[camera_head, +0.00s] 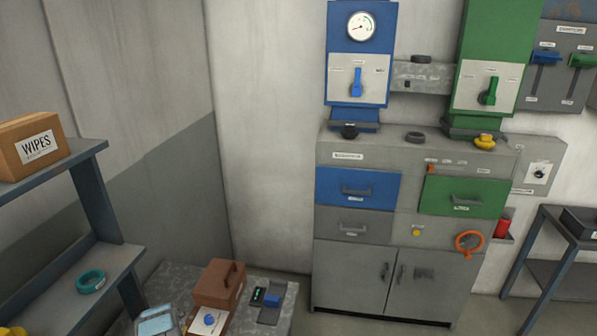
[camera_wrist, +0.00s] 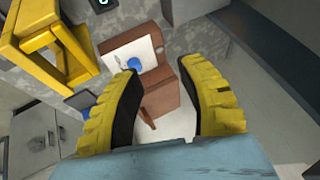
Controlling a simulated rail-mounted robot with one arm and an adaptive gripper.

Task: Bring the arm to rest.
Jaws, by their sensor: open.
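My gripper (camera_wrist: 160,68) shows in the wrist view with its two yellow fingers and dark inner pads spread apart. Nothing is held between them. Beyond the fingers is a brown box (camera_wrist: 160,103), with a white sheet and a small blue item (camera_wrist: 133,62) beside it. Whether a finger touches the box cannot be told. In the head view the brown box (camera_head: 218,284) stands on a low grey table. A small yellow patch shows at the bottom left corner there; I cannot tell what it is.
A yellow frame (camera_wrist: 50,50) is close to the gripper at upper left in the wrist view. In the head view, a shelf rack (camera_head: 92,200) with a wipes box (camera_head: 32,146) stands left. A cabinet (camera_head: 355,275) with blue and green units stands right. Floor between is partly clear.

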